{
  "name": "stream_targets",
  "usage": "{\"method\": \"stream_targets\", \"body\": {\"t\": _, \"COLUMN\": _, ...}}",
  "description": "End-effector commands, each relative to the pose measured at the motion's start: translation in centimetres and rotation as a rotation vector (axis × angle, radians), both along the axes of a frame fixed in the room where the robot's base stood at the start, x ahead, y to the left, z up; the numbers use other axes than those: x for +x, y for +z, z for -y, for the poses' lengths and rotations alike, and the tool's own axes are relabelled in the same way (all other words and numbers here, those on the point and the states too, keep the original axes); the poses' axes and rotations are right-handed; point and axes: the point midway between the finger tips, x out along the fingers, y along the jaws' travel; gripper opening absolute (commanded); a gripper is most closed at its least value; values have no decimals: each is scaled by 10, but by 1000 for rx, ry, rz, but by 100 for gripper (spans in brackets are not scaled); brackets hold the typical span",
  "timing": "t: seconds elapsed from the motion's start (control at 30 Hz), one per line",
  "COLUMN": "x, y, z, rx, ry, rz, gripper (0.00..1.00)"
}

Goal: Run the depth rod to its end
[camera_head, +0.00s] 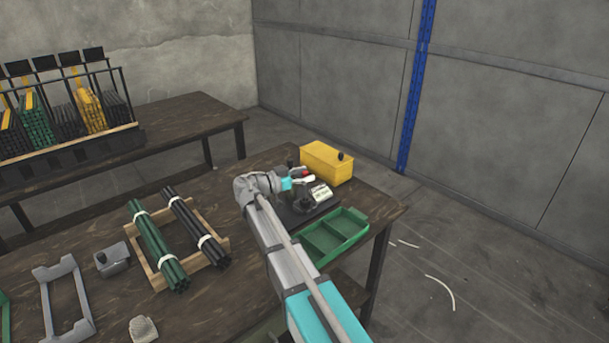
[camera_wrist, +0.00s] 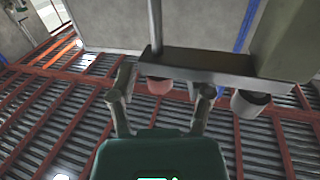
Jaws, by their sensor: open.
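In the wrist view, my gripper (camera_wrist: 166,84) is open. Its two fingers stand on either side of a reddish round knob (camera_wrist: 158,86) under a grey bar (camera_wrist: 200,64), with a visible gap on the right; contact on the left is unclear. A thin upright rod (camera_wrist: 155,25) rises from the bar's left end. It may be the depth rod, but I cannot tell. A grey round knob (camera_wrist: 250,102) sits right of the fingers. In the head view, my arm reaches a small press (camera_head: 303,203) on the table, and the fingers are too small to read.
A yellow box (camera_head: 325,165) with a black knob stands behind the press. A green divided tray (camera_head: 359,216) lies at its right front. A wooden rack (camera_head: 157,279) with green and black rod bundles is at left. The table (camera_head: 215,309) is bare between rack and arm.

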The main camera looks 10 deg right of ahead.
Motion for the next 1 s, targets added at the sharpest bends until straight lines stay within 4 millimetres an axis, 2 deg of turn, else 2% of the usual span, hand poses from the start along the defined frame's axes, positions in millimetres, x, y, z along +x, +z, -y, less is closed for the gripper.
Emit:
{"method": "stream_targets", "body": {"t": 0.13, "x": 0, "y": 0, "z": 0, "rx": 0, "ry": 0, "rz": 0, "gripper": 65}}
{"method": "stream_targets", "body": {"t": 0.4, "x": 0, "y": 0, "z": 0, "rx": 0, "ry": 0, "rz": 0, "gripper": 14}}
{"method": "stream_targets", "body": {"t": 0.5, "x": 0, "y": 0, "z": 0, "rx": 0, "ry": 0, "rz": 0, "gripper": 0}}
{"method": "stream_targets", "body": {"t": 0.77, "x": 0, "y": 1, "z": 0, "rx": 0, "ry": -1, "rz": 0, "gripper": 0}}
{"method": "stream_targets", "body": {"t": 1.0, "x": 0, "y": 16, "z": 0, "rx": 0, "ry": -1, "rz": 0, "gripper": 0}}
